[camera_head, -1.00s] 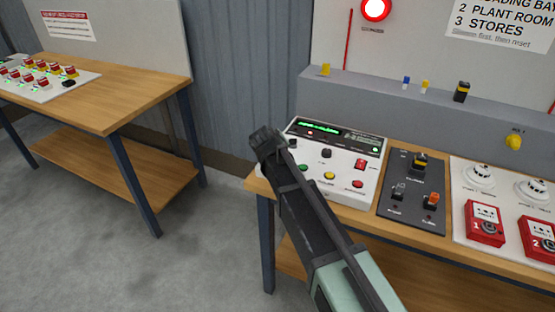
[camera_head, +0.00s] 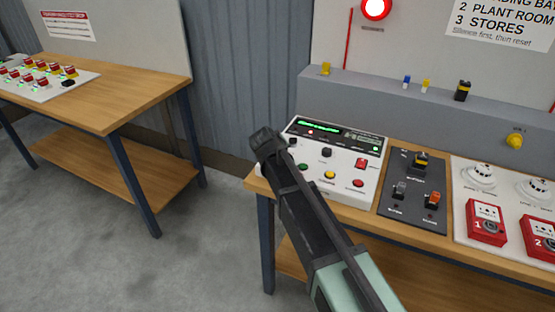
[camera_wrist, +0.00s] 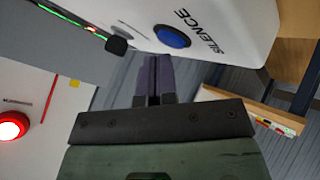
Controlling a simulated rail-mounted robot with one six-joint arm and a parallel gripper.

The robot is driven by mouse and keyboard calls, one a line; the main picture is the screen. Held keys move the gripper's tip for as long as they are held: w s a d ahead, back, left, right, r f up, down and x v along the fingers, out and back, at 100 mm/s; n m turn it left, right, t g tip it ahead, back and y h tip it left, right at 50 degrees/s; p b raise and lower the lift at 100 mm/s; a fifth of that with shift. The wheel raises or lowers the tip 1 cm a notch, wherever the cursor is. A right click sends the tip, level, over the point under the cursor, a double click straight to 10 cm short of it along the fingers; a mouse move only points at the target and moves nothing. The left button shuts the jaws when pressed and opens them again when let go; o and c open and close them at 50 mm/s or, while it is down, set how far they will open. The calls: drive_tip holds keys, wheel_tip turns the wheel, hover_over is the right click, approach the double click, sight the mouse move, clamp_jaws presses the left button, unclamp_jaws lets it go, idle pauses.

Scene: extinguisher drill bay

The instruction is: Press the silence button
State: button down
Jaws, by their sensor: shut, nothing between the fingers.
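The silence button is a round blue button (camera_wrist: 172,36) on a white panel face, with the word SILENCE printed beside it in the wrist view. In the head view I cannot see it; my arm covers the left part of the white control panel (camera_head: 347,194). My gripper (camera_head: 265,141) is shut and empty, at the panel's left edge in the head view. In the wrist view the closed fingers (camera_wrist: 154,62) point towards the panel, their tips close below the blue button in the picture. I cannot tell whether they touch it.
The panel has a lit green display (camera_head: 318,127), a black knob (camera_head: 326,152), and green, yellow and red buttons. To its right are a dark switch plate (camera_head: 412,212) and red call points (camera_head: 486,222). A red lamp (camera_head: 376,8) glows above. Another bench (camera_head: 110,85) stands left.

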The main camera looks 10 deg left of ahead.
drive_tip(key=shift+f+b, duration=0.45)
idle(0.4)
drive_tip(key=shift+r, duration=0.1)
drive_tip(key=shift+r+p, duration=0.8)
drive_tip(key=shift+p, duration=0.1)
wheel_tip(320, 180, up, 5)
drive_tip(key=p, duration=0.5)
drive_tip(key=shift+r, duration=0.1)
idle(0.4)
